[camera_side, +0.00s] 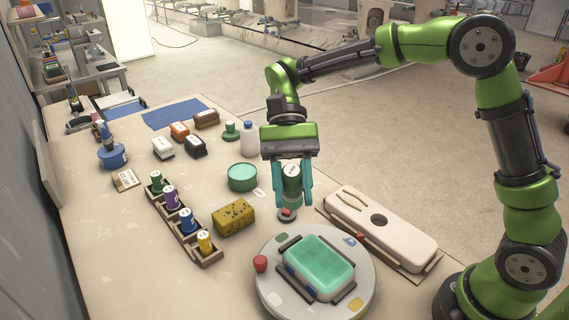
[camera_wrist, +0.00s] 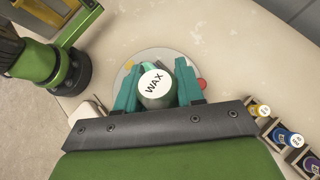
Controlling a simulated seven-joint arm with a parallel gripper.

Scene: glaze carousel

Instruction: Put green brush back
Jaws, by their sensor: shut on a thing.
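My gripper (camera_side: 290,205) is shut on a green cylinder (camera_side: 292,172) with a white label on its top. The label reads WAX in the wrist view (camera_wrist: 155,84). It hangs upright between the teal fingers, just behind the turntable (camera_side: 364,292). A small red piece (camera_side: 287,212) shows right under it; I cannot tell whether it belongs to the cylinder. A long wooden rack (camera_side: 180,231) stands to the left. A green-topped brush handle (camera_side: 156,182) stands in its far end, then purple (camera_side: 170,198), blue (camera_side: 186,220) and yellow (camera_side: 205,241) ones.
A teal glazed dish (camera_side: 319,262) sits on the turntable, with a red knob (camera_side: 260,263) at its edge. A yellow sponge (camera_side: 234,217) and a green tub (camera_side: 242,177) stand between rack and gripper. A white case (camera_side: 382,229) lies right. The table's front left is clear.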

